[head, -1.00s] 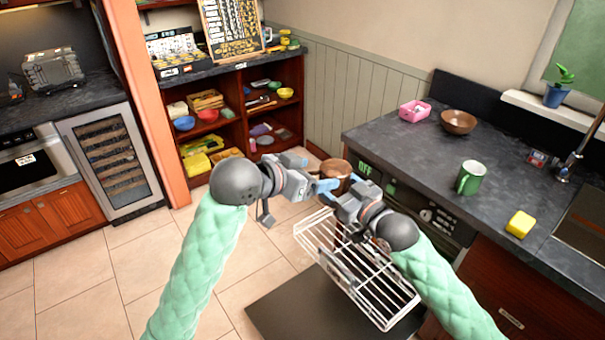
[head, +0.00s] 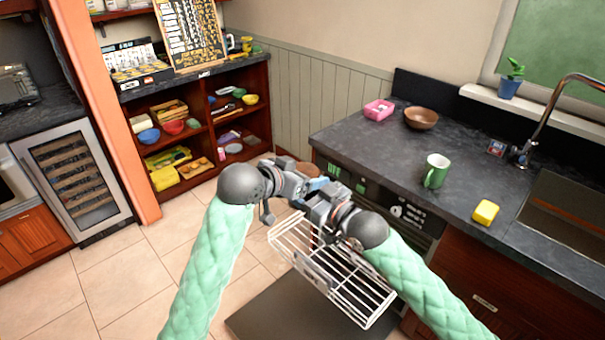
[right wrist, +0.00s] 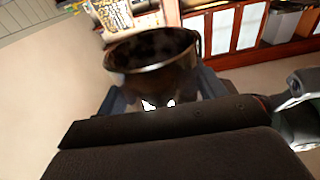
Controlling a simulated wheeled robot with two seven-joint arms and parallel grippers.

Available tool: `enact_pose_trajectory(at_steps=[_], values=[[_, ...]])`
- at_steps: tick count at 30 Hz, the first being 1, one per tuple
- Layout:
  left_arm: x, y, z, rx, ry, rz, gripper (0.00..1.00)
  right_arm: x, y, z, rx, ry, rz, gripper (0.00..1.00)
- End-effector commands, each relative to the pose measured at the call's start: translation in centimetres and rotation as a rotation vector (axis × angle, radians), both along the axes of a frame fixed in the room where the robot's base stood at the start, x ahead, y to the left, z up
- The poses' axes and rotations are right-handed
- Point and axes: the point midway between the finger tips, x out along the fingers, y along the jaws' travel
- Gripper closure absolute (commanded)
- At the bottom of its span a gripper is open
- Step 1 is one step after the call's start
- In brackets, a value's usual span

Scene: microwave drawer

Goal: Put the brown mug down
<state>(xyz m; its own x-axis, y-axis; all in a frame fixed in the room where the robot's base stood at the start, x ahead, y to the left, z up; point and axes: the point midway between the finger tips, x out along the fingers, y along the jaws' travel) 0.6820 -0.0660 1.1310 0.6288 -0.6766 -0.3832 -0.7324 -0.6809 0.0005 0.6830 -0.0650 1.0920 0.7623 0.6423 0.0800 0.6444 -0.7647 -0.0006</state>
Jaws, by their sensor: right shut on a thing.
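The brown mug (head: 307,168) is held up beyond my two grippers in the head view, mostly hidden behind them. In the right wrist view the mug (right wrist: 155,58) sits between the two fingers of my right gripper (right wrist: 160,92), its dark open top showing. My right gripper (head: 318,197) is shut on it, above the back of the white wire rack. My left gripper (head: 306,186) is close beside the mug and the right gripper; its fingertips overlap them, so I cannot tell its opening or whether it touches the mug.
The pulled-out white wire rack (head: 372,303) is below my grippers, over a dark open door (head: 285,312). The dark counter (head: 375,160) at right holds a green mug (head: 436,171), brown bowl (head: 421,118), pink container (head: 378,110) and yellow sponge (head: 486,212). The counter's middle left is clear.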

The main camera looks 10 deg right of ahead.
Motion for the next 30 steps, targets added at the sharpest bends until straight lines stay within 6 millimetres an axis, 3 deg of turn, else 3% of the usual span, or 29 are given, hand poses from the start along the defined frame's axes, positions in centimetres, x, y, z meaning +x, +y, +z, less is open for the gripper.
enact_pose_trajectory(at_steps=[1, 5, 6, 10, 22, 30], values=[[0.0, 0.0, 0.0, 0.0, 0.0, 0.0, 0.34, 0.0, 0.0, 0.1, 0.001, -0.001, 0.0, 0.51], [0.0, 0.0, 0.0, 0.0, 0.0, 0.0, 0.59, 0.0, 0.0, 0.1, 0.001, -0.001, 0.0, 0.51], [0.0, 0.0, 0.1, -0.001, 0.0, -0.001, 0.65, 0.0, 0.0, 0.1, 0.001, -0.001, 0.0, 0.29], [0.0, 0.0, 0.1, -0.001, -0.001, 0.0, 0.65, 0.0, 0.0, 0.1, 0.001, -0.001, 0.0, 0.05], [0.0, 0.0, 0.1, -0.001, -0.001, 0.0, 0.65, -0.5, -0.4, -0.1, -0.001, 0.001, 0.0, 0.05], [0.0, 0.0, 0.1, -0.001, -0.001, 0.0, 0.65, -3.6, -3.1, -0.5, -0.002, 0.002, -0.001, 0.05]])
